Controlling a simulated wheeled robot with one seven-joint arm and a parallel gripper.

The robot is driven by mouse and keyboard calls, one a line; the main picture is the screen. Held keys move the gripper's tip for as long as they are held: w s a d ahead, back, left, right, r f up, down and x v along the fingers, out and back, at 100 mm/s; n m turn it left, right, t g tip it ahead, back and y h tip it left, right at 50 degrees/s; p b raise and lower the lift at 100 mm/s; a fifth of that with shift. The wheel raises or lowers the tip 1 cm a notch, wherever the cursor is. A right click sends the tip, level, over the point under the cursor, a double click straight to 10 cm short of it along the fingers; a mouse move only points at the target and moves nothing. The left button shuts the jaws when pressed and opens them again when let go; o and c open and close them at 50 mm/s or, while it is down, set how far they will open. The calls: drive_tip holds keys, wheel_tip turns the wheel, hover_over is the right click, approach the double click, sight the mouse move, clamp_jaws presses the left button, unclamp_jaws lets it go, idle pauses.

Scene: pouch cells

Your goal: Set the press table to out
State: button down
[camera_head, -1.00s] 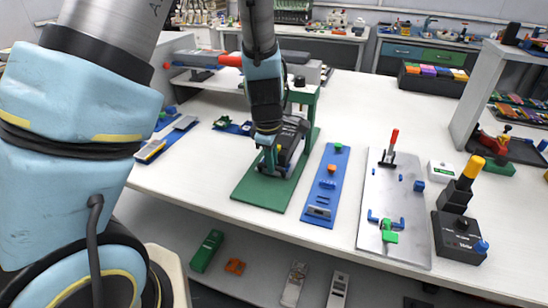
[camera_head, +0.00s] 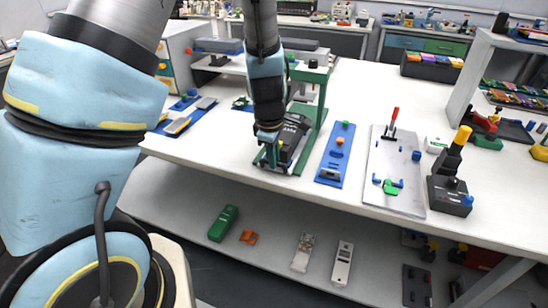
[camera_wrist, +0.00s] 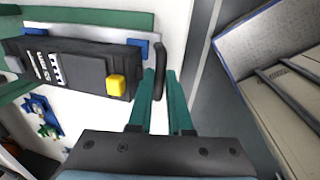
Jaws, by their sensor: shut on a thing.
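The press (camera_head: 322,97) is a green frame standing at the front edge of the white bench. Its table (camera_head: 291,137) is a dark block, lying forward over the green base near the bench edge. In the wrist view the table (camera_wrist: 85,72) has a yellow button and sits beside a pale rail with blue blocks. A black bar handle (camera_wrist: 160,60) stands off its right end. My gripper (camera_head: 267,156) is at the front of the press. In the wrist view its green fingers (camera_wrist: 161,80) are shut on the handle, one on each side.
A blue plate (camera_head: 336,160) and a grey plate (camera_head: 395,175) with a red-handled clamp lie right of the press. A black box (camera_head: 450,195) with a yellow-topped lever stands further right. Loose devices lie on the shelf below. Open floor lies before the bench.

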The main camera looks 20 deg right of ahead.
drive_tip(key=c, duration=1.1)
unclamp_jaws()
drive_tip(key=shift+s+a, duration=0.25)
drive_tip(key=shift+o, duration=1.3)
drive_tip(key=shift+w+d+r, duration=0.1)
wheel_tip(320, 180, up, 10)
drive_tip(key=s+a+p, duration=0.1)
drive_tip(key=shift+s+a+r, duration=0.25)
drive_tip(key=a+r+m, duration=0.1)
drive_tip(key=a+m, duration=0.4)
drive_tip(key=a, duration=0.8)
drive_tip(key=a+r+m+y, duration=0.1)
drive_tip(key=a+m, duration=0.4)
drive_tip(key=a, duration=0.9)
drive_tip(key=shift+a+r+m, duration=0.25)
drive_tip(key=shift+r+m, duration=0.05)
drive_tip(key=shift+r, duration=0.35)
